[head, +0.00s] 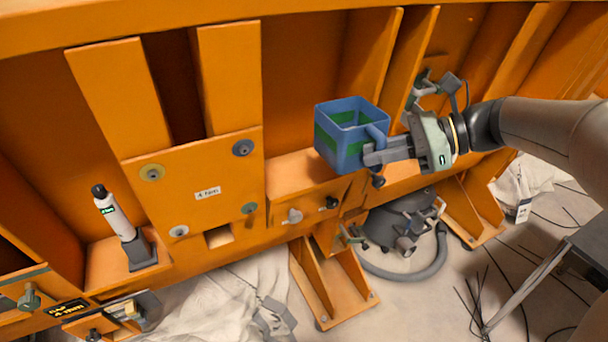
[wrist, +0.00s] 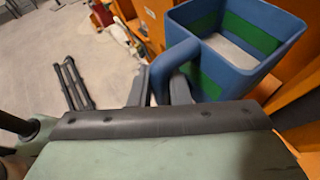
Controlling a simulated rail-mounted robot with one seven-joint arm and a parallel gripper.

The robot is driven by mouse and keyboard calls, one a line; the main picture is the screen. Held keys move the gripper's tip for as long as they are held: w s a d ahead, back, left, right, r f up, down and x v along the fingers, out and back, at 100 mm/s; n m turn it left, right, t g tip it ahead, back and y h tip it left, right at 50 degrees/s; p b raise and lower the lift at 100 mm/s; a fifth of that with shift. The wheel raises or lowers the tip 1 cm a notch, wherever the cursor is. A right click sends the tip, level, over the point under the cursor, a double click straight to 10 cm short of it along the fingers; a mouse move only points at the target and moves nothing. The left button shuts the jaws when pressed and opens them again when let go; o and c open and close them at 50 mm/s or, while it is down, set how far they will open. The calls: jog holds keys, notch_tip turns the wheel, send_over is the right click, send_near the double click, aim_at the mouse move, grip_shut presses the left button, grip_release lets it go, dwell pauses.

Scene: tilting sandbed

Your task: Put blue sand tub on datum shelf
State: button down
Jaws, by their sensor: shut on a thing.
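The blue sand tub (head: 340,150) is a square, open-topped blue box with green panels and a handle on its right side. My gripper (head: 376,153) is shut on that handle, with the tub upright. In the wrist view the tub (wrist: 285,62) fills the upper right, pale inside, and its handle sits between the fingers of my gripper (wrist: 160,88). In the head view the tub appears in front of and over an orange ledge (head: 290,170); I cannot tell whether it touches it. No label shows which ledge is the datum shelf.
A white cylinder (head: 113,212) stands in a dark holder on a lower-left ledge. Orange upright ribs (head: 380,60) flank the tub. A dark vacuum-like machine (head: 395,222) with a hose stands on the floor below. A grey table (head: 590,240) is at the right edge.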

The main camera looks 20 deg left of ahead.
aim_at(324, 160)
jog(key=w+a+f, duration=0.1)
jog(key=a, duration=0.1)
jog(key=w+a+f+p, duration=0.1)
jog(key=a, duration=0.1)
jog(key=w+a+f, duration=0.1)
jog(key=a, duration=0.2)
jog(key=shift+w+p, duration=0.3)
jog(key=shift+w, duration=0.05)
jog(key=a+f, duration=0.1)
jog(key=w+a+f, duration=0.1)
jog(key=f, duration=0.1)
jog(key=w+a+f, duration=0.1)
jog(key=f, duration=0.1)
jog(key=shift+w+a+p, duration=0.1)
jog(key=shift+a+p, duration=0.3)
jog(key=shift+w+a+f, duration=0.25)
jog(key=shift+a+f, duration=0.15)
jog(key=shift+f, duration=0.25)
jog(key=shift+a+f, duration=0.15)
jog(key=shift+f, duration=1.5)
jog(key=shift+f, duration=0.15)
jog(key=c, duration=1.4)
grip_release()
jog(key=shift+f, duration=0.1)
jog(key=shift+o, duration=0.2)
